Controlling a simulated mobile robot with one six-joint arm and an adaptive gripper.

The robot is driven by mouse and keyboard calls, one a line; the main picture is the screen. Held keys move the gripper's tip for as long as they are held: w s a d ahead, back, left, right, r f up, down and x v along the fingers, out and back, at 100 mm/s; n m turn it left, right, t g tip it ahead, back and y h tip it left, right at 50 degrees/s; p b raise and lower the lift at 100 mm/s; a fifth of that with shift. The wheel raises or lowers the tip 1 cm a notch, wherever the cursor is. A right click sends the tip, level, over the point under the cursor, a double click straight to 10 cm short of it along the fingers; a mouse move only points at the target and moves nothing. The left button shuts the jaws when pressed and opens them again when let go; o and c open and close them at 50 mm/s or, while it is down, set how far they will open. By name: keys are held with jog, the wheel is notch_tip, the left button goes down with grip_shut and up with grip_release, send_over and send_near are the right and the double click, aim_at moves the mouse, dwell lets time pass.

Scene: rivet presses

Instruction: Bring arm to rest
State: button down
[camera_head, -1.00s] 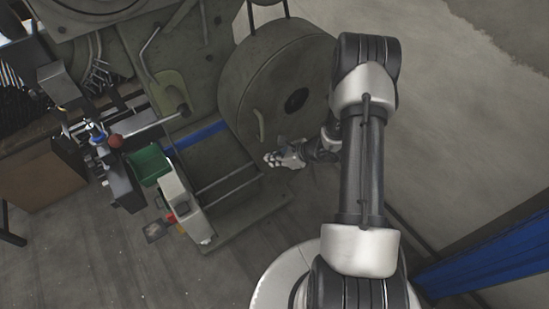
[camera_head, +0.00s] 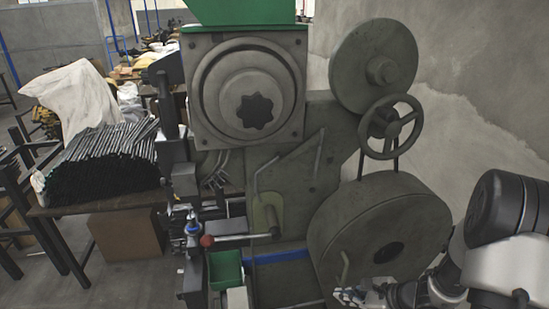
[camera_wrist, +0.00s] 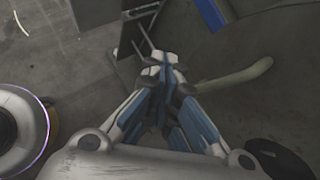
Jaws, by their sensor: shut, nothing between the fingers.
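My gripper (camera_wrist: 165,64) is shut and empty in the wrist view, its blue and grey fingers meeting at the tips. In the head view my gripper (camera_head: 348,297) shows at the bottom edge, in front of the large grey wheel of the rivet press (camera_head: 375,225). My arm enters from the right edge, folded, and its lower part is cut off by the frame. I cannot tell the exact gap between my gripper and the wheel.
A green bin (camera_head: 226,270) and a red-knobbed lever (camera_head: 207,241) sit at the press's left. A table with stacked dark rods (camera_head: 105,157) stands further left. A pale curved handle (camera_wrist: 235,76) lies right of my fingers in the wrist view. Bare floor (camera_wrist: 60,60) shows at left.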

jog(key=s+a+r+n+g, duration=0.2)
jog(key=s+a+r+n, duration=0.3)
jog(key=r, duration=0.4)
jog(key=s+a+r+n+g, duration=0.1)
jog(key=s+a+r+n, duration=0.35)
jog(key=r+n, duration=0.3)
jog(key=s+d+r+n+t+h, duration=0.1)
jog(key=s+d+r+n+h, duration=0.2)
jog(key=s+r+n+h, duration=0.4)
jog(key=s+r+n, duration=0.3)
jog(key=s, duration=0.3)
jog(key=shift+s+n+t, duration=0.3)
jog(key=shift+s+n, duration=0.05)
